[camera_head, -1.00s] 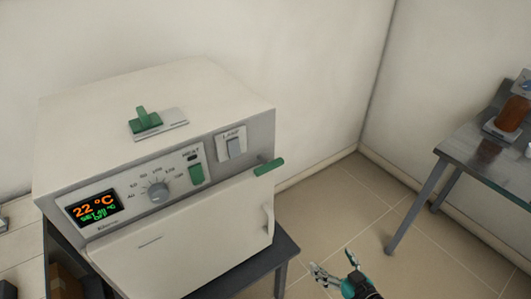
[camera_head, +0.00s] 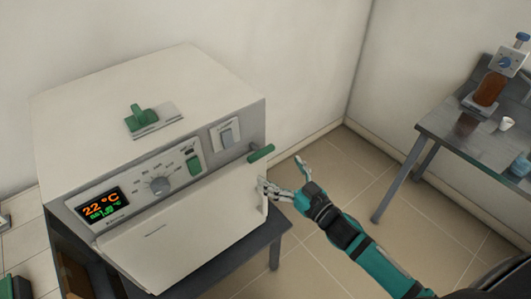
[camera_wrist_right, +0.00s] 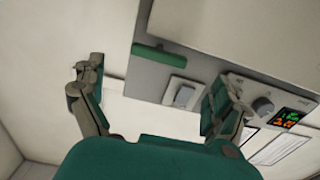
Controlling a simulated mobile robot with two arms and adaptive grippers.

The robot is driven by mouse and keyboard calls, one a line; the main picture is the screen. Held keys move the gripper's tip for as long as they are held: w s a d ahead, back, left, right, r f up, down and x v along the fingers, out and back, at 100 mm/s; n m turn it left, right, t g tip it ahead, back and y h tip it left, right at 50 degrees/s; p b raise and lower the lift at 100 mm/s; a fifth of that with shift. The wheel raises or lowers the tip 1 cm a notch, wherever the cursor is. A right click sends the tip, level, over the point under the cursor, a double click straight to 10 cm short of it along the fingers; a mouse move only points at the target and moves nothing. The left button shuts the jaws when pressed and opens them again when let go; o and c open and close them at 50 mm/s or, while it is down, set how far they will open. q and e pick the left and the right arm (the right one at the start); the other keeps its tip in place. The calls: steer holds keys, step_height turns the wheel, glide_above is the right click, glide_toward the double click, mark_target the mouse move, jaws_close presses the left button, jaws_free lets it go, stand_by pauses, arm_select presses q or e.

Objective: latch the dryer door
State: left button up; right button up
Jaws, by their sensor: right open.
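The dryer (camera_head: 150,90) is a cream box with a grey front panel, standing on a dark table. Its door (camera_head: 185,228) is at the front and looks shut or nearly so; I cannot tell if a small gap remains. The green latch handle (camera_head: 261,153) sticks out at the top right corner of the front. It also shows in the wrist view (camera_wrist_right: 163,56), ahead of and between the fingers. My right gripper (camera_head: 281,172) is open and empty beside the door's right edge, just below the latch handle. It partly covers the door's pull handle. My left gripper is not in view.
The front panel has a lit display (camera_head: 101,206), a dial (camera_head: 160,185) and a lamp switch (camera_head: 226,134). A side table (camera_head: 455,133) with a brown bottle (camera_head: 489,88) stands right. Floor between is clear.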

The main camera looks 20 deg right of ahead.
mark_target(263, 156)
steer(key=p+x, duration=0.1)
steer(key=x, duration=0.6)
steer(key=shift+s, duration=0.1)
steer(key=c, duration=1)
